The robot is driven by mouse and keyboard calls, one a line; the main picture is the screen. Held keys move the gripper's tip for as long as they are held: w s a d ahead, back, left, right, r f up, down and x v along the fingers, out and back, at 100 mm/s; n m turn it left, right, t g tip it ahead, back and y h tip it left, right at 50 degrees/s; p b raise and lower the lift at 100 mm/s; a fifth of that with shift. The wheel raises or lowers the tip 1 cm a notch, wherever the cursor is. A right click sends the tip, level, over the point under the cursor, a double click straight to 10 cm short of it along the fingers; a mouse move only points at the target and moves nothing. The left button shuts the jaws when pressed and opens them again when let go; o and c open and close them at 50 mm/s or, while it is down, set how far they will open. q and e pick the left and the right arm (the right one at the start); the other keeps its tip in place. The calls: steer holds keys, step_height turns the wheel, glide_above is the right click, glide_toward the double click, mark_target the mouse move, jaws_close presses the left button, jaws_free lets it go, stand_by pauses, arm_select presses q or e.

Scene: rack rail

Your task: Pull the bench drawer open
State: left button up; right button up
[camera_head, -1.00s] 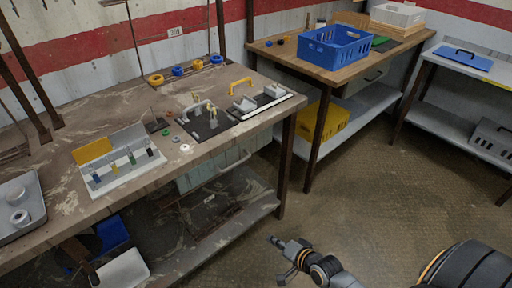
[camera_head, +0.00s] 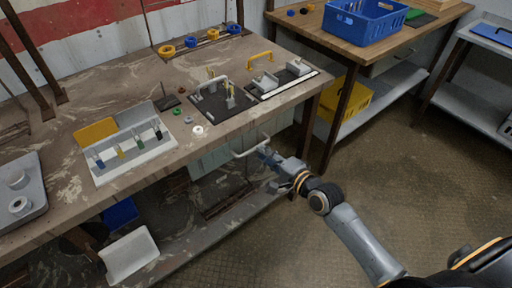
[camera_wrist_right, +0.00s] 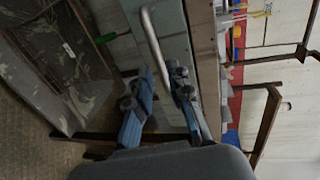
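The bench drawer (camera_head: 212,158) has a pale grey-green front under the worn bench top. It looks closed. Its silver bar handle (camera_head: 252,149) stands out near the right end of the front and also shows in the right wrist view (camera_wrist_right: 151,36). My right gripper (camera_head: 268,166) is at the handle's right end. In the right wrist view, its blue-grey fingers (camera_wrist_right: 156,84) are spread apart, with the lower end of the handle between or just beyond them. I cannot tell whether they touch it. My left gripper is not in view.
The bench top (camera_head: 65,135) carries a tray of coloured pegs (camera_head: 130,158), dark fixture plates and rings. A lower shelf (camera_head: 180,252) with a white bin (camera_head: 130,254) lies beneath. A wooden table with a blue crate (camera_head: 362,22) stands behind right. The floor (camera_head: 400,180) in front is clear.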

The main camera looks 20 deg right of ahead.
steer(key=x, duration=0.5)
jaws_close()
